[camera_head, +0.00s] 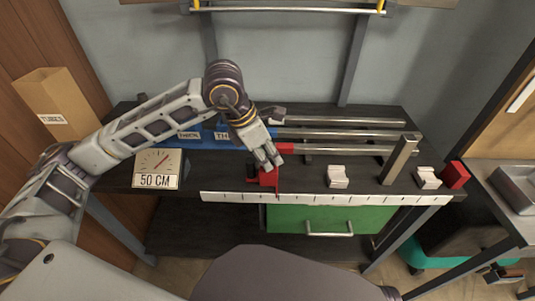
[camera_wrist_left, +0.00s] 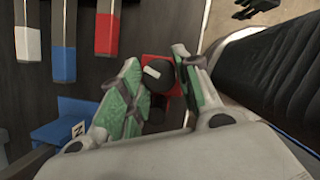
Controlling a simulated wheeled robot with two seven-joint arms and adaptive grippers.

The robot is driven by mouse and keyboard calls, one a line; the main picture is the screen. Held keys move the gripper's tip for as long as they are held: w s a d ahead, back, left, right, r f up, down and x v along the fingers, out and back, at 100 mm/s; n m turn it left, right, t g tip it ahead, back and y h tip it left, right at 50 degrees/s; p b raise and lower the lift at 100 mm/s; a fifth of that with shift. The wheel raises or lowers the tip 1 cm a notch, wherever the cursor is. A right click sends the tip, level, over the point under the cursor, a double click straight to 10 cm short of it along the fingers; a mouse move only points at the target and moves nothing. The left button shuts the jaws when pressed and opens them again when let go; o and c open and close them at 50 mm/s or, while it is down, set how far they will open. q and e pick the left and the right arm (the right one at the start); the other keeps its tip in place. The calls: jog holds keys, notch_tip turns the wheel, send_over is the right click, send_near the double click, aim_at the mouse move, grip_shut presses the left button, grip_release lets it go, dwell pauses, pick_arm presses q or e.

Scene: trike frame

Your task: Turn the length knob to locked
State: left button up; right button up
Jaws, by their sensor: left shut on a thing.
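The length knob (camera_wrist_left: 158,74) is a dark round knob with a white mark on a red block (camera_wrist_left: 180,92), seen in the left wrist view. In the head view the red block (camera_head: 269,179) stands at the front edge of the bench by the white ruler strip. My left gripper (camera_wrist_left: 157,80) has one green-padded finger on each side of the knob and is shut on it. In the head view the left gripper (camera_head: 268,161) points down over the red block and hides most of the knob. I cannot read which setting the white mark points to. My right gripper is not in view.
A dial with a "50 CM" sign (camera_head: 156,181) stands left of the gripper. Metal tubes (camera_head: 350,134) lie behind it on the bench. White supports (camera_head: 337,177), a grey post (camera_head: 399,160) and a red end block (camera_head: 455,175) stand to the right. A green drawer (camera_head: 330,219) is below.

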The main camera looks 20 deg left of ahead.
pick_arm(q)
jog(key=shift+m+b, duration=0.3)
jog(key=shift+m, duration=0.2)
jog(key=shift+w+m+g+h+b, duration=0.15)
jog(key=shift+m+g+h+b, duration=0.3)
jog(key=shift+m, duration=0.75)
jog(key=shift+m+g+b, duration=0.4)
jog(key=shift+m+g, duration=0.05)
jog(key=shift+m, duration=0.55)
jog(key=shift+w+m+g, duration=0.1)
jog(key=shift+m+g, duration=0.4)
jog(key=shift+m, duration=0.6)
jog(key=m+g+b, duration=0.1)
jog(key=m, duration=0.2)
jog(key=shift+w, duration=0.1)
jog(key=shift+m+g, duration=0.3)
jog(key=shift+m, duration=0.4)
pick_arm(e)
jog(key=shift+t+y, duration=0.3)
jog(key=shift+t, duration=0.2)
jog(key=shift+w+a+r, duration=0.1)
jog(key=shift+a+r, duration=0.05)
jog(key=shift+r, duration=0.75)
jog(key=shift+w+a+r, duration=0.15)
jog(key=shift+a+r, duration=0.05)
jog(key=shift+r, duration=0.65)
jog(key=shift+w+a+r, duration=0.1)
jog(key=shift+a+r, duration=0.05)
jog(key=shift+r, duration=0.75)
